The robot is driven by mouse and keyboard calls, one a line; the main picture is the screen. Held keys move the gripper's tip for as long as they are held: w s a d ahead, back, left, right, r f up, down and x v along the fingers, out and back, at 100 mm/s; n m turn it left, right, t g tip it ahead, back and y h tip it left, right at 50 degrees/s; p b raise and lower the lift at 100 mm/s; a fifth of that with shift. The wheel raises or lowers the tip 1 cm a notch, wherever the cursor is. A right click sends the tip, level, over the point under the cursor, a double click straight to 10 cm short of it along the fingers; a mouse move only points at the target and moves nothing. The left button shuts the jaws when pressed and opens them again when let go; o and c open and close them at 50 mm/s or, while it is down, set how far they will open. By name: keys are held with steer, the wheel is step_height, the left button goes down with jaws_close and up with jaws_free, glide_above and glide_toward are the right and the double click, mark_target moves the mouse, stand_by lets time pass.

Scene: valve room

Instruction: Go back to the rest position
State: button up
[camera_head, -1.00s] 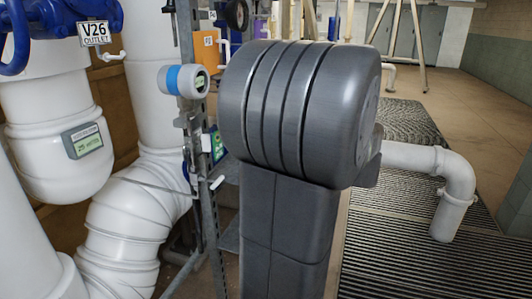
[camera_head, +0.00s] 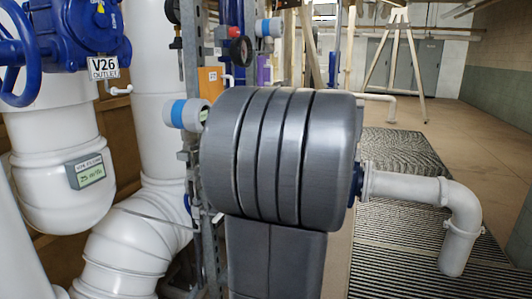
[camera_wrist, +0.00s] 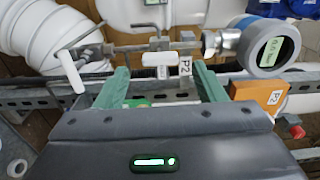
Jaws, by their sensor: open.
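My gripper (camera_wrist: 161,67) shows in the wrist view with its two green fingers spread apart, open. Nothing is clamped between them. In the head view my dark grey arm fills the middle, and my gripper is hidden.
A round gauge (camera_wrist: 268,47) and an orange box (camera_wrist: 262,95) are right of my fingers. Large white pipes (camera_head: 60,190) and a blue valve (camera_head: 75,35) stand left in the head view. A bent white pipe (camera_head: 455,215) stands right; open floor (camera_head: 475,135) lies behind.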

steer(key=x, duration=0.4)
steer(key=shift+d, duration=0.1)
stand_by(0.3)
steer(key=v, duration=1.4)
steer(key=x, duration=1.4)
steer(key=d+m+p, duration=0.1)
steer(key=m+p, duration=0.2)
steer(key=p, duration=0.2)
steer(key=s+d+m+p, duration=0.1)
steer(key=m+p, duration=0.3)
steer(key=p, duration=0.2)
steer(key=d+m+p, duration=0.1)
steer(key=m+p, duration=0.2)
steer(key=p, duration=0.2)
steer(key=shift+s+d+m+p, duration=0.2)
steer(key=shift+d+m+p, duration=0.1)
steer(key=shift+d, duration=0.1)
steer(key=shift+a, duration=0.1)
